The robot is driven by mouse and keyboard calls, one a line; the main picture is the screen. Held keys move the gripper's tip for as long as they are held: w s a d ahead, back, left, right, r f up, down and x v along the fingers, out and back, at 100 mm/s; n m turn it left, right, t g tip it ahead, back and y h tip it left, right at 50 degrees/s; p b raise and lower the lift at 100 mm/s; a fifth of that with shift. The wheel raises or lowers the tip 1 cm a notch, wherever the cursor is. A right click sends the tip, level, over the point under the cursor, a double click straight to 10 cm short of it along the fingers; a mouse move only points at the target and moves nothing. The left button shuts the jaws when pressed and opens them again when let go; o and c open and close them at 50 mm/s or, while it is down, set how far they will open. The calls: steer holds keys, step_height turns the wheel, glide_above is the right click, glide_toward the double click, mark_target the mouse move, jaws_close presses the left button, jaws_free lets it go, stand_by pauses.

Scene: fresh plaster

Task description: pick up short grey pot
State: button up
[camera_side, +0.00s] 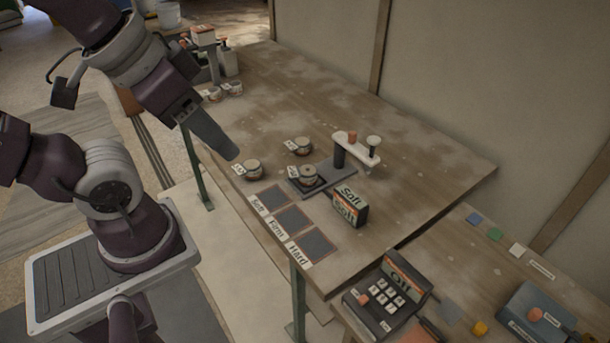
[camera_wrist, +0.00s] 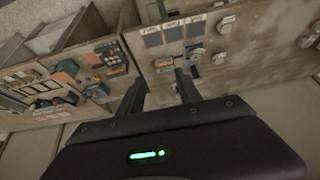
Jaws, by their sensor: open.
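Several short, round grey pots with pale rims stand on the wooden table (camera_side: 390,130). One pot (camera_side: 253,168) is at the near left with a small white tag, and another tagged pot (camera_side: 303,145) is behind it. A third pot (camera_side: 309,174) sits on the dark base of a press-like stand (camera_side: 340,153). I cannot tell which is the pot named. My gripper (camera_side: 228,150) hangs above and left of the near-left pot, apart from it. In the wrist view my gripper (camera_wrist: 161,86) has its two fingers spread, with nothing visible between them.
Three dark squares (camera_side: 293,218) labelled Soft, Firm and Hard lie along the near edge. A dark box (camera_side: 350,205) reading Soft stands beside the stand. Two more small pots (camera_side: 235,88) are at the far left. A keypad box (camera_side: 385,297) is on the lower bench.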

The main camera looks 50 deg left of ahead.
steer(key=o, duration=0.7)
steer(key=w+d+f+n+g+h, duration=0.3)
steer(key=w+f+n+g+h, duration=0.25)
steer(key=w+n, duration=0.3)
steer(key=n+t+h, duration=0.5)
steer(key=n+t, duration=0.3)
steer(key=n, duration=0.6)
glide_above(292, 170)
steer(key=s+d, duration=0.2)
steer(key=d, duration=0.3)
step_height(292, 170, down, 13)
steer(key=a+f+n+t+y, duration=0.1)
steer(key=a+f+n, duration=0.1)
steer(key=f, duration=0.1)
steer(key=a+f+n+t+y, duration=0.1)
steer(key=a+f+n, duration=0.1)
steer(key=f, duration=0.1)
steer(key=s+a+f+n+t+y, duration=0.1)
steer(key=a+f+n, duration=0.1)
steer(key=a+f, duration=0.1)
steer(key=shift+f+n, duration=0.25)
steer(key=shift+f, duration=0.1)
steer(key=x, duration=0.7)
steer(key=shift+a+f, duration=0.15)
steer(key=shift+f, duration=0.2)
